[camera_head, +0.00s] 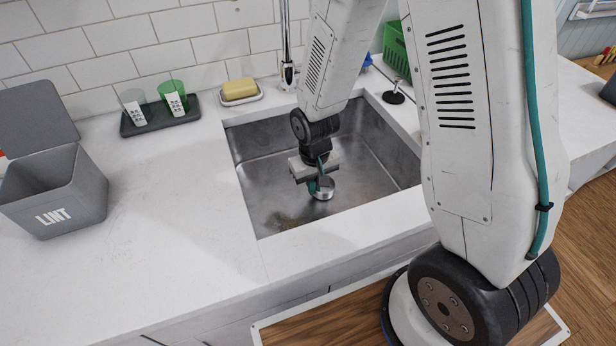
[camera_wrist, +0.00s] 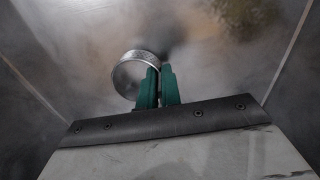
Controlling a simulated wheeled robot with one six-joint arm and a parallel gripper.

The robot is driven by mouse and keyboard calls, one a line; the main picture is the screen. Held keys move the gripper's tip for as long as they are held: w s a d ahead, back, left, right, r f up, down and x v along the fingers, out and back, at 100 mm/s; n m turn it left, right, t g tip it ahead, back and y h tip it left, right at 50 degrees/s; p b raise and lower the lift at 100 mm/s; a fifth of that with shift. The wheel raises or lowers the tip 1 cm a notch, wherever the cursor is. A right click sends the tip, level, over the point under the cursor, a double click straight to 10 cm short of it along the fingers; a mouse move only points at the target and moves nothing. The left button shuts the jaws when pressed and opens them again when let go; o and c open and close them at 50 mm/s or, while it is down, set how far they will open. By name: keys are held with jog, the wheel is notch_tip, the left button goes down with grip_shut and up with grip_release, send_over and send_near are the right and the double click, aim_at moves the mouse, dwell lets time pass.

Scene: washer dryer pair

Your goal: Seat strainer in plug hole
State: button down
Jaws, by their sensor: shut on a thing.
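The strainer (camera_head: 323,190) is a small round metal cup, held inside the sink basin. My gripper (camera_head: 314,184) reaches down into the basin and is shut on the strainer's rim. In the wrist view, the green fingertips of my gripper (camera_wrist: 159,75) pinch the near right side of the strainer (camera_wrist: 130,76). The steel sink (camera_head: 265,185) has a blurry dark patch beyond the fingers in the wrist view, which may be shadow. I cannot make out the plug hole. I cannot tell whether the strainer touches the sink floor.
A brownish stain (camera_head: 287,220) marks the sink floor. A black stopper (camera_head: 394,96) stands on the right rim. The tap (camera_head: 287,70), yellow sponge (camera_head: 239,88) and tray with two tumblers (camera_head: 150,126) are behind. A grey lint bin (camera_head: 62,200) stands left.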

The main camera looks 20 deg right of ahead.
jog(key=w, duration=0.3)
jog(key=shift+w+f, duration=0.1)
jog(key=shift+w, duration=0.25)
jog(key=shift+w+f, duration=0.15)
jog(key=shift+f, duration=0.4)
jog(key=shift+f, duration=0.1)
jog(key=c, duration=1.6)
grip_release()
